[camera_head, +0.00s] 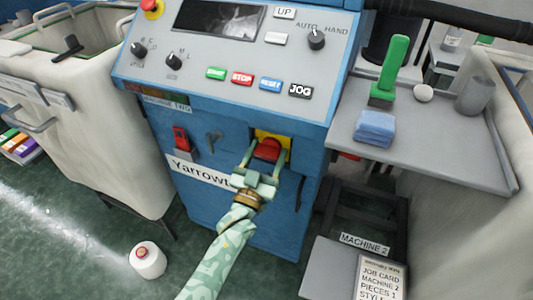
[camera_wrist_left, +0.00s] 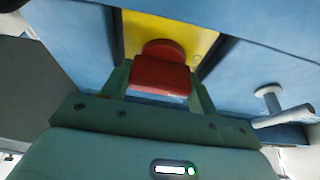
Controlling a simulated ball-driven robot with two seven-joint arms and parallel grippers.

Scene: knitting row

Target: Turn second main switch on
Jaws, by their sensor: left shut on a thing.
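The main switch is a red handle (camera_head: 267,149) on a yellow plate (camera_head: 285,139), set in the blue front of the knitting machine. My left gripper (camera_head: 263,160) is at this switch, its fingers on either side of the red handle and shut on it. In the left wrist view the red handle (camera_wrist_left: 160,75) sits between the two green fingers, with the yellow plate (camera_wrist_left: 200,30) behind it. The handle's lower part is partly hidden by the gripper. My right gripper does not show.
Above is a sloping panel with several buttons (camera_head: 242,78) and knobs. A grey side table (camera_head: 440,142) stands right, a white bin (camera_head: 85,130) left, and a white cone (camera_head: 148,262) on the floor.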

